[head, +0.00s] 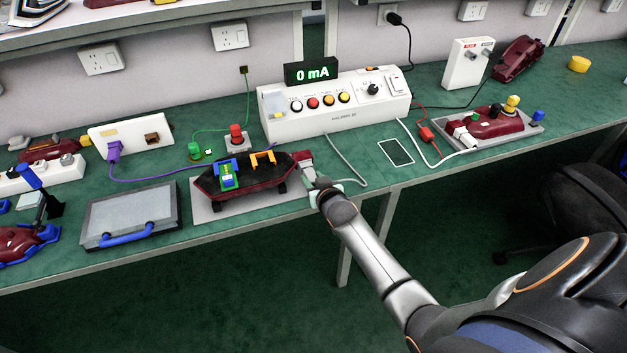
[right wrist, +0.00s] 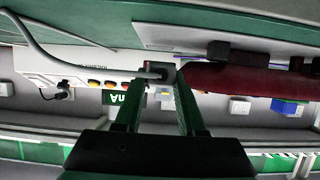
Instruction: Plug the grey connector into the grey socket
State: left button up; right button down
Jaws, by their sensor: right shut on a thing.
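My right gripper (head: 314,183) is at the right end of the dark red tail lamp (head: 240,191). In the right wrist view its two green fingers (right wrist: 157,88) are shut on the grey connector (right wrist: 154,73). A grey cable (right wrist: 38,47) runs from the connector; in the head view the cable (head: 347,160) comes from the white tester. The connector sits close to the end of the lamp (right wrist: 240,77); I cannot tell whether they touch. The grey socket cannot be made out in either view. My left gripper is not in view.
The lamp lies on a grey plate (head: 204,214) near the bench's front edge. The white tester (head: 335,115) behind reads 0 mA. A grey case (head: 130,212) stands at left, and another lamp (head: 495,124) at right. The green bench between is partly clear.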

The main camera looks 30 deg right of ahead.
dwell(0.3)
jog(key=shift+c, duration=2.1)
grip_release()
jog(key=p+v, duration=0.1)
jog(key=v, duration=1.1)
jog(key=shift+s+p, duration=0.3)
jog(key=shift+p, duration=0.05)
